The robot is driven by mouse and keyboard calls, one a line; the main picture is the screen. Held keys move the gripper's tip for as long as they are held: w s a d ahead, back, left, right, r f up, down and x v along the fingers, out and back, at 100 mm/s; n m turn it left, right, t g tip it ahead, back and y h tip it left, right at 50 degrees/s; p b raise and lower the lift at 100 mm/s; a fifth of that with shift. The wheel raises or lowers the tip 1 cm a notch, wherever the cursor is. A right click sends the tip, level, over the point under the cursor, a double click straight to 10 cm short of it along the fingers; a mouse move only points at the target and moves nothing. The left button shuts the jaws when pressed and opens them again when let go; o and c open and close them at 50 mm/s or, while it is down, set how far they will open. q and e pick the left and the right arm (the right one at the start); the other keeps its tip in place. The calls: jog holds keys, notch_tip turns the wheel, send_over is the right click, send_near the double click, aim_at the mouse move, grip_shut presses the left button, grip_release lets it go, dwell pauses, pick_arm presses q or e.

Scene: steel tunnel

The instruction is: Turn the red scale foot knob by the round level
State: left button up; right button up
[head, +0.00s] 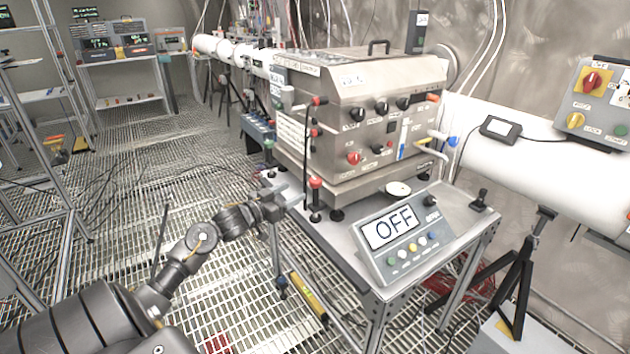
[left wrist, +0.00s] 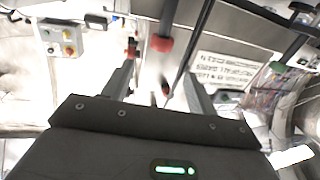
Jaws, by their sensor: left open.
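A red knob (head: 315,183) sits on a dark upright post at the left corner of the steel table (head: 345,245), by the steel machine. My left gripper (head: 297,193) is just left of this knob, with open jaws. In the left wrist view, the gripper (left wrist: 159,70) has its two fingers spread. A red knob (left wrist: 161,43) shows beyond and between the fingertips, apart from both. A round white disc (head: 398,188) lies on the table to the right; I cannot tell if it is the round level. My right gripper is not in view.
The steel machine (head: 350,95) stands behind the knob. A display box (head: 405,235) reading OFF stands at the table's front. A thin dark rod rises beside the knob. A white pipe (head: 530,160) runs at the right. Grated floor (head: 130,180) is open at the left.

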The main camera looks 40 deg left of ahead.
aim_at(311, 182)
pick_arm(q)
jog(key=w, duration=0.3)
jog(key=w+p, duration=0.1)
jog(key=w, duration=0.3)
jog(key=w+d, duration=0.1)
jog(key=w, duration=0.3)
jog(key=shift+f, duration=0.1)
jog(key=shift+s, duration=0.1)
jog(key=c, duration=1)
